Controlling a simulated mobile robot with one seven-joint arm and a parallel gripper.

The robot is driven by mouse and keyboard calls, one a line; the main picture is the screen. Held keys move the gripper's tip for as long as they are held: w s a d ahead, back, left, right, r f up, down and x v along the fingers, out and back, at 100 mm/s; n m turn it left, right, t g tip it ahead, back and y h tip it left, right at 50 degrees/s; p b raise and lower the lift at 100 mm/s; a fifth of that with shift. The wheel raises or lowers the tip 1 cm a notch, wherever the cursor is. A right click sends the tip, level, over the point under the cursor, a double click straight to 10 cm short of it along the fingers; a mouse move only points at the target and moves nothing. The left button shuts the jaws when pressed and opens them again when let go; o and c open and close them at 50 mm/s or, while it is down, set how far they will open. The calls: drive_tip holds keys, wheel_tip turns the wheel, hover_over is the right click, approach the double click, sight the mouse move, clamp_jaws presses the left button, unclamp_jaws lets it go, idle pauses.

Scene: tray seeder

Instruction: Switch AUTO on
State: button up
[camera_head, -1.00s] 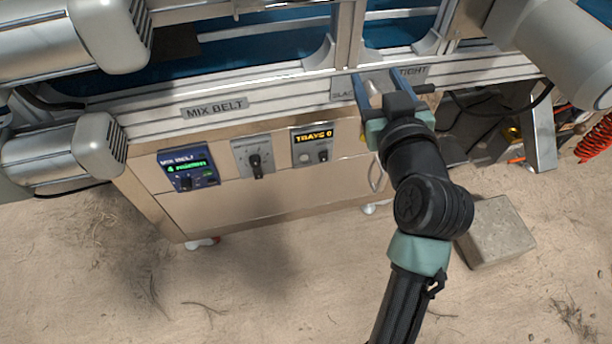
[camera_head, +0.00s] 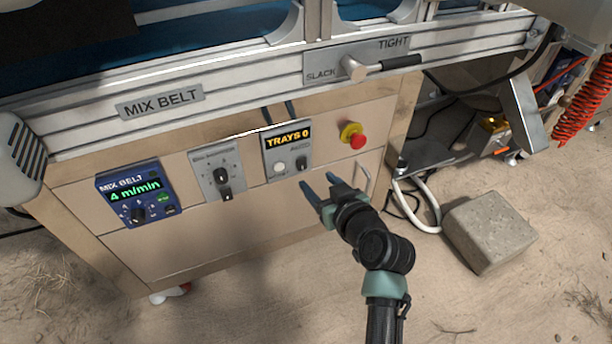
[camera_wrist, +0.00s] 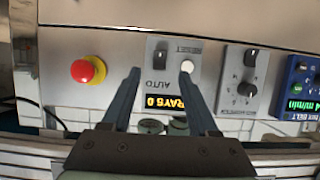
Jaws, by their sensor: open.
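The AUTO switch is a small black knob (camera_head: 301,163) on the lower right of the grey TRAYS 0 panel (camera_head: 268,153), beside a white round button (camera_head: 280,167). In the wrist view, which is upside down, the knob (camera_wrist: 160,58) shows between the fingers, above the word AUTO. The white RESET button (camera_wrist: 187,66) is by the tip of the right-hand finger there. Which way the knob is turned is too small to tell. My gripper (camera_head: 318,182) is open and empty, just below and right of the panel, apart from the knob.
A red emergency button (camera_head: 358,141) sits right of the panel. A grey dial panel (camera_head: 209,188) and the blue MIX BELT panel (camera_head: 110,205) are to the left. The SLACK/TIGHT lever (camera_head: 400,62) juts out above. A concrete block (camera_head: 490,232) lies on the ground.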

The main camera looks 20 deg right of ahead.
sight(303, 167)
drive_tip(key=b+x, duration=0.2)
drive_tip(key=x, duration=0.4)
drive_tip(key=shift+f, duration=0.2)
drive_tip(key=shift+w+b, duration=0.4)
drive_tip(key=shift+w, duration=0.2)
drive_tip(key=shift+f, duration=0.1)
clamp_jaws()
